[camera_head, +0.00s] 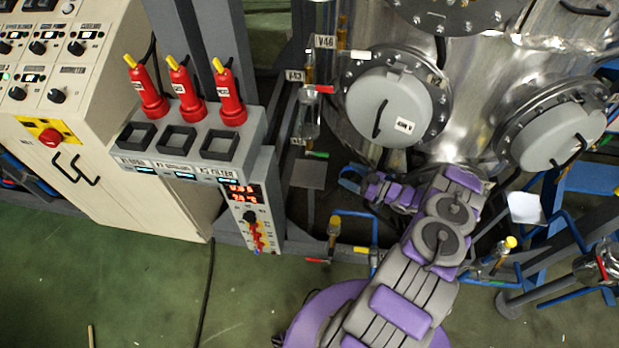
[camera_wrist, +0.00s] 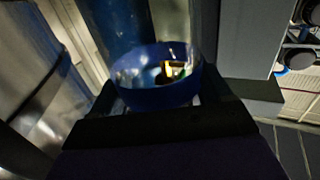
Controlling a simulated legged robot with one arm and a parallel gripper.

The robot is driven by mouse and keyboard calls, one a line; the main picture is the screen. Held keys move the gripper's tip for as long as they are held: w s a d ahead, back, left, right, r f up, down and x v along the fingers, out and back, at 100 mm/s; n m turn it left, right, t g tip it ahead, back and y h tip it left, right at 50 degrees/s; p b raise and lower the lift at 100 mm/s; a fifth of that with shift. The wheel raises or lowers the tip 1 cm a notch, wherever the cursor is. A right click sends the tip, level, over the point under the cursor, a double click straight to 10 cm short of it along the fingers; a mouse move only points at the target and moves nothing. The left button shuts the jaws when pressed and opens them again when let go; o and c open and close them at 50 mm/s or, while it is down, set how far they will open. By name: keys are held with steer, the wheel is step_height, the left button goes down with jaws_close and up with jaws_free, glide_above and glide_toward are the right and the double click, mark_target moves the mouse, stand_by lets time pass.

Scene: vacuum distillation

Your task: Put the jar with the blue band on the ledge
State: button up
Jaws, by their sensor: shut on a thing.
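A clear glass jar with a wide blue band (camera_wrist: 150,97) fills the middle of the wrist view. My gripper (camera_wrist: 160,105) is shut on it, with dark jaw parts either side of the band. A small yellow-and-dark patch shows inside or through the glass. In the head view my gripper (camera_head: 366,185) is low in front of the steel vessel. A small blue curved shape (camera_head: 350,179) is at its tip, probably the band; the rest of the jar is hard to make out. A flat grey plate (camera_head: 308,172), possibly the ledge, lies left of my gripper.
The steel vessel (camera_head: 460,130) with round flanged covers stands behind my arm. A glass tube with valves (camera_head: 310,110) rises above the plate. A grey rack with red handles (camera_head: 200,140) and a control cabinet (camera_head: 60,120) stand left. Blue pipes run near the floor.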

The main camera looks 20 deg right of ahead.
steer(key=shift+w+a+f, duration=0.1)
steer(key=shift+w+a, duration=0.1)
steer(key=shift+a, duration=0.05)
steer(key=b+x, duration=0.3)
steer(key=x, duration=1.4)
steer(key=shift+w, duration=0.2)
steer(key=shift+d+f, duration=0.1)
steer(key=shift+f, duration=0.05)
steer(key=o, duration=1.6)
steer(key=shift+c, duration=0.2)
